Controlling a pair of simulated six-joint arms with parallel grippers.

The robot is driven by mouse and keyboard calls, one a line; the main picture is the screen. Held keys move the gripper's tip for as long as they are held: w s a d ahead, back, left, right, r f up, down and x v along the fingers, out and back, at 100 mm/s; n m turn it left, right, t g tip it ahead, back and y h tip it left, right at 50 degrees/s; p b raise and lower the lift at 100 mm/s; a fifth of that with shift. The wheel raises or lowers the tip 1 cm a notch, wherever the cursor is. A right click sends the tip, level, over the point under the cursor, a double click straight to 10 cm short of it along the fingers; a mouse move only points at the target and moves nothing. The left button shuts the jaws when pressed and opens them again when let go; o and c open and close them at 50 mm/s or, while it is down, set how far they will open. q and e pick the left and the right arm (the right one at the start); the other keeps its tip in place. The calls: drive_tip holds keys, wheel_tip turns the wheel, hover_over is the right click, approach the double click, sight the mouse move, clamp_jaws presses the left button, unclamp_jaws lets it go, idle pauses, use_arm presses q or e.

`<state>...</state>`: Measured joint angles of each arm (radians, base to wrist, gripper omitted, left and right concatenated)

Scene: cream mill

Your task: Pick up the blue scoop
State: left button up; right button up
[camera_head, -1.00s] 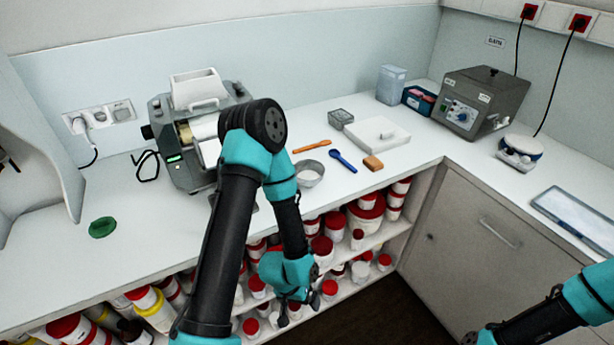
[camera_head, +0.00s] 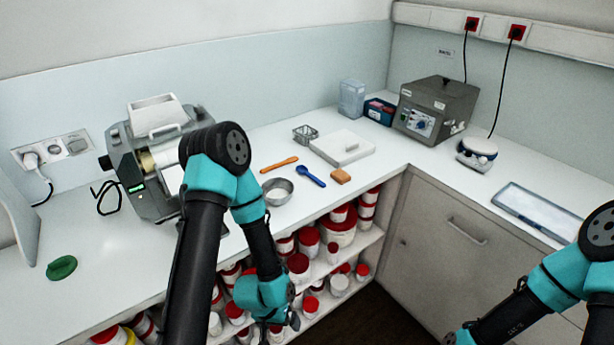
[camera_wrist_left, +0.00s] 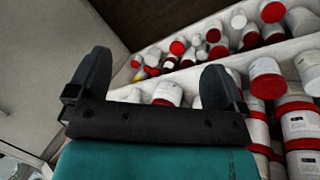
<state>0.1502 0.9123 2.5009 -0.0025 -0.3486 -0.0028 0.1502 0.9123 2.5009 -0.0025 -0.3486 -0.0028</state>
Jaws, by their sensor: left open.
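The blue scoop (camera_head: 311,177) lies on the white counter, between the metal bowl (camera_head: 278,191) and the orange-brown block (camera_head: 340,176). My left gripper (camera_head: 283,329) hangs low in front of the shelves below the counter, well away from the scoop. In the left wrist view the left gripper (camera_wrist_left: 150,85) is open and empty, its two fingers wide apart, facing the shelves of jars. The scoop does not show in that view. My right arm comes in at the lower right, and its gripper cannot be made out.
An orange spatula (camera_head: 280,164) and a white slab (camera_head: 342,148) lie close to the scoop. The mill (camera_head: 150,165) stands at the left behind my left arm. Shelves hold many red-lidded jars (camera_head: 309,239). A grey device (camera_head: 436,108) stands in the corner.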

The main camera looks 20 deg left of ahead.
use_arm(q)
drive_tip(key=shift+c, duration=0.2)
drive_tip(key=c, duration=0.9)
drive_tip(key=shift+w, duration=0.1)
